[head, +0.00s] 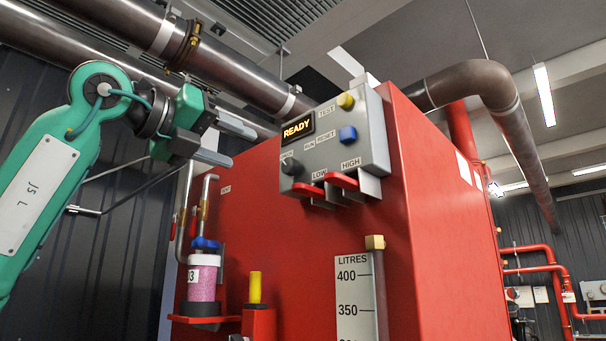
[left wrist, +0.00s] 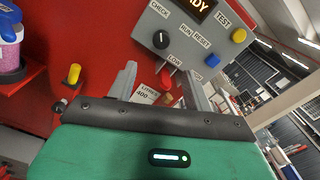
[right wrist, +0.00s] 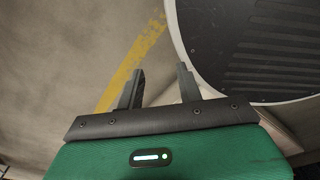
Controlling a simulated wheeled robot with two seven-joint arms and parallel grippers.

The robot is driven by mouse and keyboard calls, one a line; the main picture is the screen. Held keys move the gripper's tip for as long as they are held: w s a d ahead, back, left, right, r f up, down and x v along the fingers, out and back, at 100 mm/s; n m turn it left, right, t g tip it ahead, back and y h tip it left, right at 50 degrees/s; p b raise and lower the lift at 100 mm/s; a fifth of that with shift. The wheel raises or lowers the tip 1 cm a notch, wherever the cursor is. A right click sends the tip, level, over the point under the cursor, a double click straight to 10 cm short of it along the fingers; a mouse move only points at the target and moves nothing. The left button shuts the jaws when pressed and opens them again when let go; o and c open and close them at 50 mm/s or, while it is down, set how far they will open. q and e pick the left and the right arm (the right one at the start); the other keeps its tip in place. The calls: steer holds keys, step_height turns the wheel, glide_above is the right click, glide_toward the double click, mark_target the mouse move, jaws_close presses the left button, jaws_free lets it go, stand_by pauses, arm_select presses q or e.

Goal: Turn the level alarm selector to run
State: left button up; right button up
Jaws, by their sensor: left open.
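The level alarm selector is a black round knob (head: 292,166) at the lower left of the grey panel (head: 372,130), between the CHECK and RUN labels. It also shows in the left wrist view (left wrist: 161,39), with a short white mark; its exact pointing is too small to tell. The display above reads READY (head: 298,128). My left gripper (head: 243,147) is open and empty, left of the panel and apart from the knob. My right gripper (right wrist: 160,70) is open and empty, above the floor.
A yellow button (head: 345,101) and a blue button (head: 348,134) sit on the panel. Red levers (head: 342,181) project below it. The red tank (head: 455,220) fills the middle. A pink-filled container (head: 203,280) stands lower left. Pipes (head: 150,25) run overhead.

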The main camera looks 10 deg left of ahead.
mark_target(287, 166)
arm_select(q)
steer(key=p+x, duration=0.2)
steer(key=x, duration=0.2)
steer(key=p+x, duration=0.2)
steer(key=x, duration=0.3)
steer(key=shift+r, duration=0.25)
steer(key=shift+p+x, duration=0.7)
steer(key=shift+x, duration=0.25)
steer(key=shift+w+d, duration=0.15)
steer(key=shift+w, duration=0.1)
steer(key=shift+w+d+f, duration=0.1)
steer(key=shift+w+d, duration=0.15)
steer(key=shift+w, duration=0.05)
steer(key=c, duration=0.8)
steer(key=shift+c, duration=0.9)
arm_select(e)
steer(key=s+a+r, duration=0.3)
steer(key=r, duration=0.3)
